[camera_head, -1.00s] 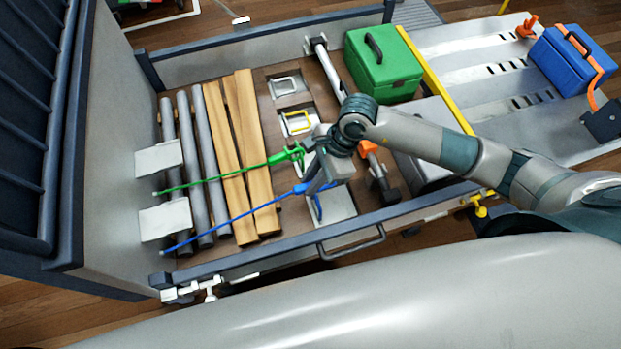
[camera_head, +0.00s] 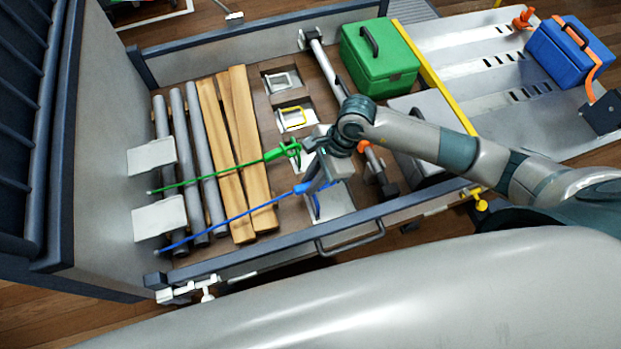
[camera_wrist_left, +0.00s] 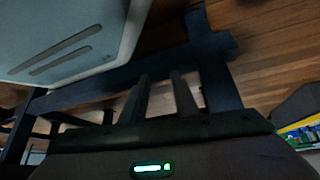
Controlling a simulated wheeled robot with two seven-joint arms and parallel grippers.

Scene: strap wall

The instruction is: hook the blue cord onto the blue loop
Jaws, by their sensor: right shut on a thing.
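The blue cord (camera_head: 225,222) runs taut from a pale plate at the left, over the pipes and planks, to its blue end piece (camera_head: 304,187). My right gripper (camera_head: 318,180) is shut on the blue cord's end, low over the cargo bed; its fingers partly hide the grip. Blue of the loop (camera_head: 317,206) shows just below the gripper, over a pale floor plate. I cannot tell whether hook and loop touch. In the left wrist view, my left gripper (camera_wrist_left: 159,98) has its fingers apart with nothing between them.
A green cord (camera_head: 225,175) runs beside the blue one to a green hook (camera_head: 290,152) close to my right gripper. A yellow loop (camera_head: 293,116) stands behind it. A green box (camera_head: 378,65) and the near rail (camera_head: 270,246) bound the area.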

